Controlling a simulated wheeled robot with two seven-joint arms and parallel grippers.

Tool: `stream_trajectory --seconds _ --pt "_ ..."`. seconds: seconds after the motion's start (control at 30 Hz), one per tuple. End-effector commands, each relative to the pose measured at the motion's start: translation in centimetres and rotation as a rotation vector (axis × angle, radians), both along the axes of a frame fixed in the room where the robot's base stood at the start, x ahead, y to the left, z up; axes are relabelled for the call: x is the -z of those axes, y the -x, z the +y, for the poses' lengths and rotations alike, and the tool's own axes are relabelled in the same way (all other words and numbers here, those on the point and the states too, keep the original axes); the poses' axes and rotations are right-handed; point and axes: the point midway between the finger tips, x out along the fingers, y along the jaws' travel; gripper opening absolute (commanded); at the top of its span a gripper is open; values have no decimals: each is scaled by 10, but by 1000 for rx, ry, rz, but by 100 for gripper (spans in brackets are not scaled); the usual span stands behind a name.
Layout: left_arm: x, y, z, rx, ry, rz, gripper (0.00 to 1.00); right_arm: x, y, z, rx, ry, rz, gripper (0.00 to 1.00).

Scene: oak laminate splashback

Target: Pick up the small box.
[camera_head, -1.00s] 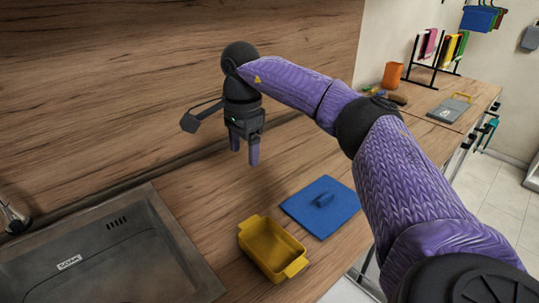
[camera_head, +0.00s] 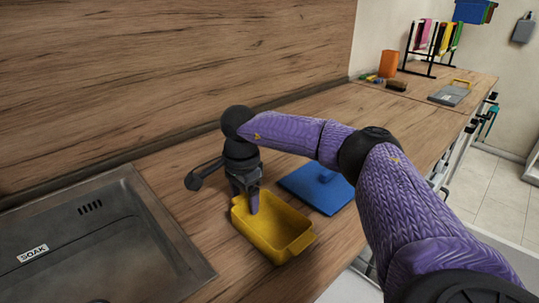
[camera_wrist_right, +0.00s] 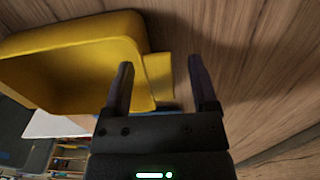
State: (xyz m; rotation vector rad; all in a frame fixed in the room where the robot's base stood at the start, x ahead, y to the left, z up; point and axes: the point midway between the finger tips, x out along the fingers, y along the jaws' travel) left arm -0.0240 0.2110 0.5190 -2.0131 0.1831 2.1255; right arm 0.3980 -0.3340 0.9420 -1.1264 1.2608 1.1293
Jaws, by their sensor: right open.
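The small box is a yellow, open-topped box (camera_head: 274,232) with a tab at each end; it stands empty on the wooden counter. My right gripper (camera_head: 251,204) is open and points down at the box's far-left end. In the right wrist view the box (camera_wrist_right: 60,62) fills the upper left, and its end tab shows between the two open fingers of my gripper (camera_wrist_right: 160,68). One finger overlaps the box wall, the other lies over bare wood. I cannot tell whether either finger touches the box. My left gripper is not in view.
A dark sink (camera_head: 75,245) is at the left.

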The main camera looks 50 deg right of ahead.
Motion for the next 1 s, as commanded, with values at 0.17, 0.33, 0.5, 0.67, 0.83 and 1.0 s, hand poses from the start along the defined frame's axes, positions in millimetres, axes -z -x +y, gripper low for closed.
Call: stream_trajectory --seconds 0.17,0.33,0.5,0.67,0.83,1.0 --pt "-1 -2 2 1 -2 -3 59 -1 0 0 0 0 -1 71" --pt "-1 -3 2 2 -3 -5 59 -1 0 0 0 0 -1 35" --pt "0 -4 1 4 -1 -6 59 -1 0 0 0 0 -1 0" --pt "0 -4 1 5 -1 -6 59 -1 0 0 0 0 -1 0" --pt "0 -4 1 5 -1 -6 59 -1 0 0 0 0 -1 0" --pt "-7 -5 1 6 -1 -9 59 -17 -1 0 0 0 -6 0"
